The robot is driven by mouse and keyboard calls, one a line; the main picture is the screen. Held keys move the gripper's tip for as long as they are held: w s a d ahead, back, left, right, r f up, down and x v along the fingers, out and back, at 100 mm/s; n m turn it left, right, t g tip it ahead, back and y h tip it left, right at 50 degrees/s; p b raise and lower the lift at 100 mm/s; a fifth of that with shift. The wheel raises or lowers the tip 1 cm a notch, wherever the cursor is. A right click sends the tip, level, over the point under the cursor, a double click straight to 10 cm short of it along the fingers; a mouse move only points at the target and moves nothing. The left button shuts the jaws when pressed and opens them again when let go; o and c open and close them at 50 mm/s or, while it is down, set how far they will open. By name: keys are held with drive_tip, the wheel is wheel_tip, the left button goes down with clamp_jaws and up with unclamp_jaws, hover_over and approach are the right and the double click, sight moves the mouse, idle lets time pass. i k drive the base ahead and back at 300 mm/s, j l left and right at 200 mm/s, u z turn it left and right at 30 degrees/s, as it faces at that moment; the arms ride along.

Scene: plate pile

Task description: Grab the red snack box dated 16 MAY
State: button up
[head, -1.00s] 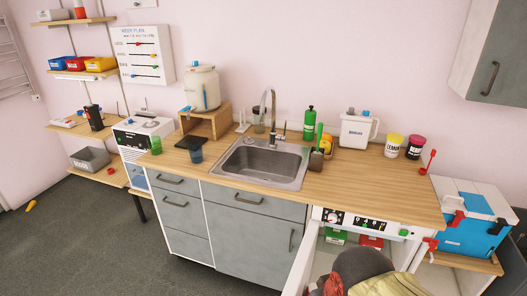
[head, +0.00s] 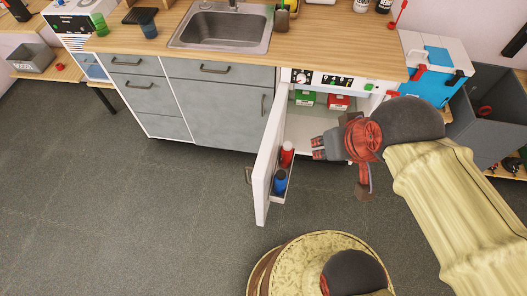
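A red box (head: 339,103) and a green box (head: 305,98) stand side by side inside the open white cabinet (head: 302,124) under the counter. Both have pale labels, too small to read, so I cannot tell the date on either. My gripper (head: 341,172) is in front of the cabinet opening, lower in the picture than the boxes and apart from both. Its two fingers are spread wide with nothing visible between them. My gripper and arm hide part of the cabinet's right side.
The cabinet door (head: 265,171) stands open on the left; its inner shelf holds a red bottle (head: 287,155) and a blue bottle (head: 280,182). A blue-and-white cooler (head: 432,80) and a dark grey bin (head: 490,122) are at the right. The floor left of the door is clear.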

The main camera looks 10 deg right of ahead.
sight(330, 106)
drive_tip(key=j+z, duration=0.35)
drive_tip(key=j, duration=0.3)
drive_tip(key=j+z, duration=0.35)
drive_tip(key=j, duration=0.3)
drive_tip(key=k+j+z, duration=0.2)
drive_tip(key=j+z, duration=0.15)
drive_tip(key=j, duration=0.3)
drive_tip(key=i+l+u, duration=0.15)
drive_tip(key=l, duration=0.5)
drive_tip(key=i+l+u, duration=0.15)
drive_tip(key=l, duration=0.45)
drive_tip(key=l+u, duration=0.15)
drive_tip(key=l, duration=0.5)
